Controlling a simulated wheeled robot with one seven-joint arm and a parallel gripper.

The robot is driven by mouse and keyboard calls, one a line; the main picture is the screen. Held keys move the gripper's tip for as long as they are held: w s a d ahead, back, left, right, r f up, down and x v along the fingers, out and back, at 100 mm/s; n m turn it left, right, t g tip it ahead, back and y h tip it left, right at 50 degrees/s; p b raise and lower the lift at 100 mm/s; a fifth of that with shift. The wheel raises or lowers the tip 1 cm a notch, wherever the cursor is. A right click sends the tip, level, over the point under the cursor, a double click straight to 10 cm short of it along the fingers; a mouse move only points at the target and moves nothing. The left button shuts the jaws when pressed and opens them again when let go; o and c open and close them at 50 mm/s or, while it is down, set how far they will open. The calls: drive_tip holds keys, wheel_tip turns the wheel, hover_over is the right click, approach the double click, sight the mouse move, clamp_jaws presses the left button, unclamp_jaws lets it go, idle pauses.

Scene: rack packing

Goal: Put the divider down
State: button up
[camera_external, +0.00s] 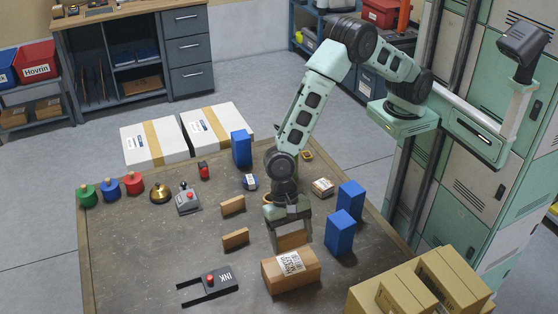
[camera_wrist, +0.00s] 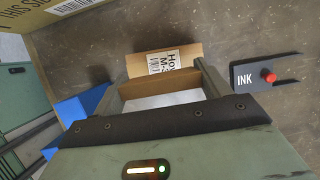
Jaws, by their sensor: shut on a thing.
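My gripper (camera_external: 288,222) points down over the table and is shut on a tan divider (camera_external: 291,241). In the wrist view the divider (camera_wrist: 160,101) spans the gap between my two fingers (camera_wrist: 163,92). Its lower edge is hidden behind a brown labelled box (camera_external: 291,270) in the outside view, so I cannot tell whether it touches the table. The box (camera_wrist: 157,60) lies just beyond it in the wrist view. Two similar tan pieces, one farther back (camera_external: 233,205) and one nearer (camera_external: 236,238), stand on the table left of my gripper.
Two blue blocks, one nearer (camera_external: 340,234) and one farther (camera_external: 351,201), stand right of my gripper; another (camera_external: 241,148) stands at the back. A black INK holder (camera_external: 210,284) lies front left. Large cartons (camera_external: 400,287) fill the front right. The table's (camera_external: 130,262) left front is bare.

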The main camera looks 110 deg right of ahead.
sight(293, 267)
drive_tip(key=shift+f+p, duration=0.65)
drive_tip(key=shift+f, duration=2.9)
drive_tip(key=shift+f, duration=0.15)
drive_tip(key=o, duration=1)
drive_tip(key=shift+c, duration=0.2)
